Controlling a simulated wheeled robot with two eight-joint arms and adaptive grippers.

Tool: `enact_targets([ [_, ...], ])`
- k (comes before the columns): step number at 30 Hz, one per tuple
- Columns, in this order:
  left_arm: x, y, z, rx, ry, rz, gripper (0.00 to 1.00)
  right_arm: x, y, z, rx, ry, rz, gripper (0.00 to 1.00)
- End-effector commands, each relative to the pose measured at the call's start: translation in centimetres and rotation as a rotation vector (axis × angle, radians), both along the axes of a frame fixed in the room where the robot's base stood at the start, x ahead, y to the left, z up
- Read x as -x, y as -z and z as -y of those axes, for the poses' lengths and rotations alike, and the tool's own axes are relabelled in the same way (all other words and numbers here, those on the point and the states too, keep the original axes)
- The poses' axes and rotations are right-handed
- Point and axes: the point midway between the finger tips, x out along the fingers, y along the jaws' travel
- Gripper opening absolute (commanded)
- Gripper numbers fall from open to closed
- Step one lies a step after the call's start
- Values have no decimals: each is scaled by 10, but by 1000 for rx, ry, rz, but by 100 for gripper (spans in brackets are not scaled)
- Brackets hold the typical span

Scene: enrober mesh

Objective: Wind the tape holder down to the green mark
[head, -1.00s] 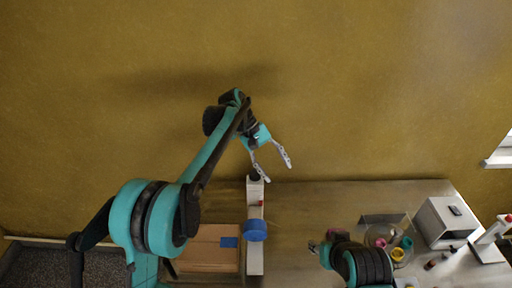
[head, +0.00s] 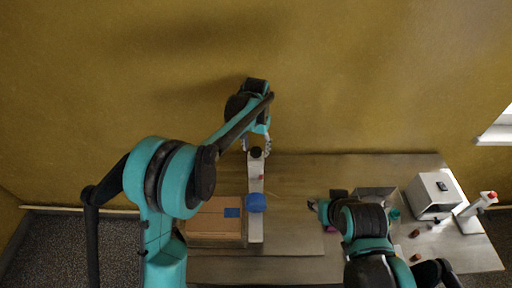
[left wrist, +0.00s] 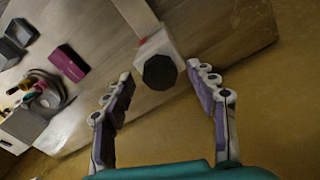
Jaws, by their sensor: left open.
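A white post (head: 256,225) stands at the back of the table with a black knob (head: 257,153) on its top end. A blue round part (head: 256,203), which looks like the tape holder, sits on the post, with a small red spot (head: 261,178) above it. I cannot make out a green mark. My left gripper (head: 256,144) is open at the knob, one finger to each side. In the left wrist view the dark faceted knob (left wrist: 159,72) lies just beyond the fingertips, roughly between them, with no contact visible. My right gripper (head: 312,205) is small and partly hidden.
A cardboard box (head: 215,226) with a blue patch stands left of the post. To the right are a grey-white machine (head: 432,195), a white stand with a red top (head: 474,210) and small jars. A magenta block (left wrist: 69,63) shows in the left wrist view.

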Motion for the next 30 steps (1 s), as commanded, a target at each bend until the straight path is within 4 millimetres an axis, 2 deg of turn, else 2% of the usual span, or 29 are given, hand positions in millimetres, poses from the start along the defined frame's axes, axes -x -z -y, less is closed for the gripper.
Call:
enact_targets([
  [8, 0, 4, 0, 1, -1, 0, 58, 0, 0, 0, 0, 0, 0, 40],
  [9, 0, 4, 0, 1, -1, 0, 55, 0, 0, 0, 0, 0, 0, 40],
  [14, 0, 3, 0, 1, -1, 0, 13, 0, 0, 0, 0, 0, 0, 40],
  [15, 0, 4, 0, 1, -1, 0, 8, 0, 0, 0, 0, 0, 0, 40],
  [20, 0, 4, 0, 1, 14, 0, 8, 0, 1, 0, 0, 0, 0, 40],
  [30, 0, 5, 0, 1, 344, -1, 8, 0, 19, 0, 0, 0, 0, 40],
])
